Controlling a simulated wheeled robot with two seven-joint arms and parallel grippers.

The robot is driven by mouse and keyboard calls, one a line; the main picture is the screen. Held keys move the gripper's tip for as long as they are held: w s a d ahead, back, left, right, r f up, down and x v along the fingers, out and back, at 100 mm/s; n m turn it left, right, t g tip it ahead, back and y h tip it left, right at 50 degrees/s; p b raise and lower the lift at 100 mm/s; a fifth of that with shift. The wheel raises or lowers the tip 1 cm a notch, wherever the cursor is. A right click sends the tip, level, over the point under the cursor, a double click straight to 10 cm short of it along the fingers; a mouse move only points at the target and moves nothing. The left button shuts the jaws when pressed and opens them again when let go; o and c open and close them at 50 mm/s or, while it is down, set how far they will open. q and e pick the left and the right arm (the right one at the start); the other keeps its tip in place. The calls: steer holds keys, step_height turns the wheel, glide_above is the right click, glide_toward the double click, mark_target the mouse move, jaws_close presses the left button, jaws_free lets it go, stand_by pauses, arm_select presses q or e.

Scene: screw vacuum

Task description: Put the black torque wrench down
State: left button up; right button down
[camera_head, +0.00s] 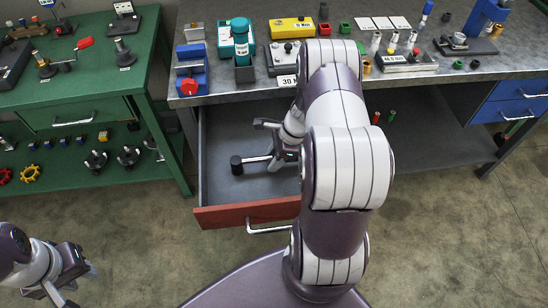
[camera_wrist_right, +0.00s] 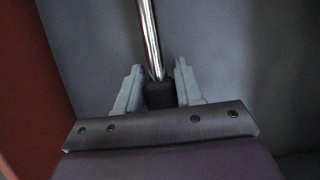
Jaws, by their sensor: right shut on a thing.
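The torque wrench (camera_head: 255,160) has a shiny silver shaft and a round black head, and lies inside the open drawer (camera_head: 220,185), low over its grey floor. I cannot tell if it touches the floor. My right gripper (camera_head: 277,140) reaches into the drawer and is shut on the wrench's black grip. The right wrist view shows the grip (camera_wrist_right: 160,95) between the two fingers (camera_wrist_right: 159,85), with the silver shaft running away from them. My right arm hides the drawer's right part. My left gripper (camera_head: 82,284) is at the lower left, empty, with its fingers apart.
The drawer's red front (camera_head: 245,213) and metal handle face me. The grey bench top (camera_head: 420,85) above holds many tools and blocks, including a teal device (camera_head: 241,42) and a yellow box (camera_head: 292,28). A green table (camera_head: 90,80) stands at left. Floor between is clear.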

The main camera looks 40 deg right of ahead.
steer(key=c, duration=0.7)
jaws_free()
steer(key=shift+f, duration=0.1)
